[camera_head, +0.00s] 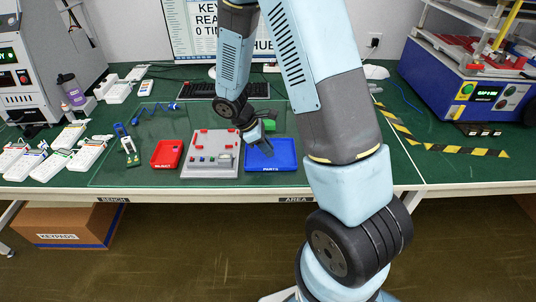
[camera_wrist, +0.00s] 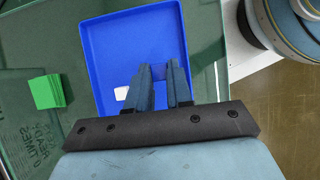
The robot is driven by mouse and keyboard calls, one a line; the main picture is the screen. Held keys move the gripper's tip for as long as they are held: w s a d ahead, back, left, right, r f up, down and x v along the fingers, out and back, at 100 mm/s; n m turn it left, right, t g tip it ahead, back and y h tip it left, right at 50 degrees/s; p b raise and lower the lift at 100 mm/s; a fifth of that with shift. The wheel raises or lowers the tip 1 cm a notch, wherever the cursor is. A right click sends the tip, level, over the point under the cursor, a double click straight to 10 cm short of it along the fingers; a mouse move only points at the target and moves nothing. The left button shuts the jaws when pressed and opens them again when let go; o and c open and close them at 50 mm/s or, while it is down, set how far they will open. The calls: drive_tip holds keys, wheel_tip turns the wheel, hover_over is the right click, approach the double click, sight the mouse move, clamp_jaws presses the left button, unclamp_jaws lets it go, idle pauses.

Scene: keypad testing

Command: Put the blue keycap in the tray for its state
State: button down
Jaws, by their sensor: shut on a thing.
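A blue tray labelled PARTS (camera_head: 284,161) lies on the bench; in the wrist view the tray (camera_wrist: 104,50) fills the upper middle. My gripper (camera_head: 252,153) is low over the tray's left part, pointing down. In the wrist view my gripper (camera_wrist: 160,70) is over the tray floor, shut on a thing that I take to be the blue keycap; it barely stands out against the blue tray. A small white piece (camera_wrist: 121,94) shows in the tray beside the left finger. A red tray labelled REJECT (camera_head: 167,154) lies at the left.
A grey test fixture (camera_head: 211,170) with red clamps and several small coloured keys stands between the trays. A green block (camera_wrist: 47,91) lies beside the blue tray. Keypads (camera_head: 85,154) lie at the far left. A keyboard (camera_head: 200,90) and monitor stand behind.

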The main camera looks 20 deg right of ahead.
sight(272, 162)
drive_tip(key=shift+w+d+f, duration=0.1)
drive_tip(key=shift+w+f, duration=0.1)
drive_tip(key=shift+f, duration=0.05)
wheel_tip(272, 162, down, 3)
drive_tip(key=shift+w+f, duration=0.1)
drive_tip(key=shift+f, duration=0.1)
drive_tip(key=shift+f, duration=0.35)
